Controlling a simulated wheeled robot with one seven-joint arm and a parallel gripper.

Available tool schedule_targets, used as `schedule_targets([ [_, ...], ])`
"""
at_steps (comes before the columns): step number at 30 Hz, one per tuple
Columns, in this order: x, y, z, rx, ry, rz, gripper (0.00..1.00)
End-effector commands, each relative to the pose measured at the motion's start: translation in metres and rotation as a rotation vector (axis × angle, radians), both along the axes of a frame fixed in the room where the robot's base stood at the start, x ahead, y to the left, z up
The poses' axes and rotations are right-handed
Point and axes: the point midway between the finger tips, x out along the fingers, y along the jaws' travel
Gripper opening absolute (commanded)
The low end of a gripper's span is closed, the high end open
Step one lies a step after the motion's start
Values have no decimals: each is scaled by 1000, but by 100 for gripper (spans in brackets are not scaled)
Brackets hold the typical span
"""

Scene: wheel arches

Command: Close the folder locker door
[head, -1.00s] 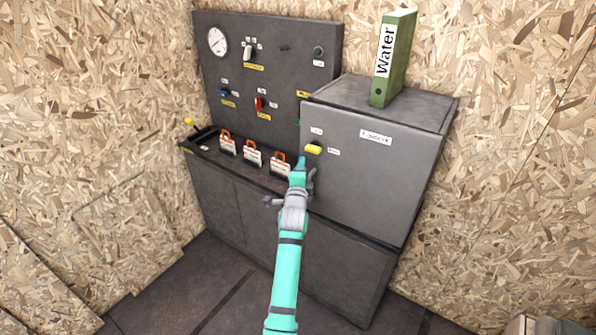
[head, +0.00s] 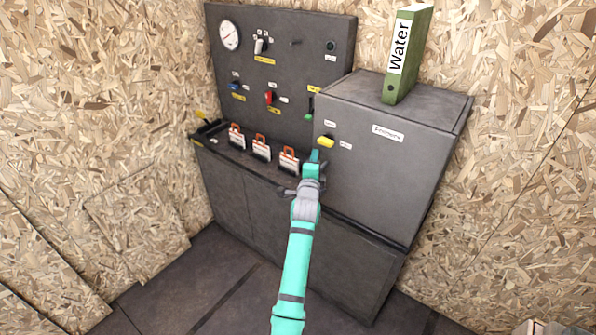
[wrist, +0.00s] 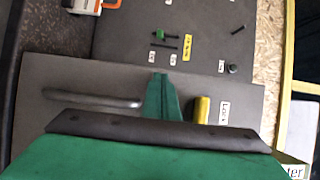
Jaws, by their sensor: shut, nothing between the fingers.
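The folder locker door (head: 380,175) is the dark grey front of the box on the right side of the cabinet. In the head view it looks flush with the box, and I see no gap. A yellow knob (head: 325,142) sits near its upper left corner; it also shows in the wrist view (wrist: 201,110). My gripper (head: 316,161) is shut and empty, just below the knob at the door's left edge. In the wrist view its green fingers (wrist: 161,92) lie between the knob and a grey bar handle (wrist: 90,98). I cannot tell whether they touch the door.
A green folder marked Water (head: 408,55) stands upright on the locker. Several orange-and-white padlock-like tags (head: 262,149) line the ledge to the left. A dark panel (head: 280,60) with a gauge and switches rises behind. The floor (head: 190,290) at the front left is clear.

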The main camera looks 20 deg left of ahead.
Motion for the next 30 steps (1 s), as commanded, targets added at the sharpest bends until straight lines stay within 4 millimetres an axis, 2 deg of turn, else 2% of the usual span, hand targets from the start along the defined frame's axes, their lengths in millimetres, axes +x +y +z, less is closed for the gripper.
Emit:
schedule_targets([
  [6,-28,5,-1,-2,0,-7,0],
  [12,-71,31,-2,-3,-1,9,0],
  [18,-102,36,-2,-4,-1,2,0],
  [24,-118,38,-2,-2,1,-4,0],
  [30,-122,36,-3,-8,-1,-8,0],
])
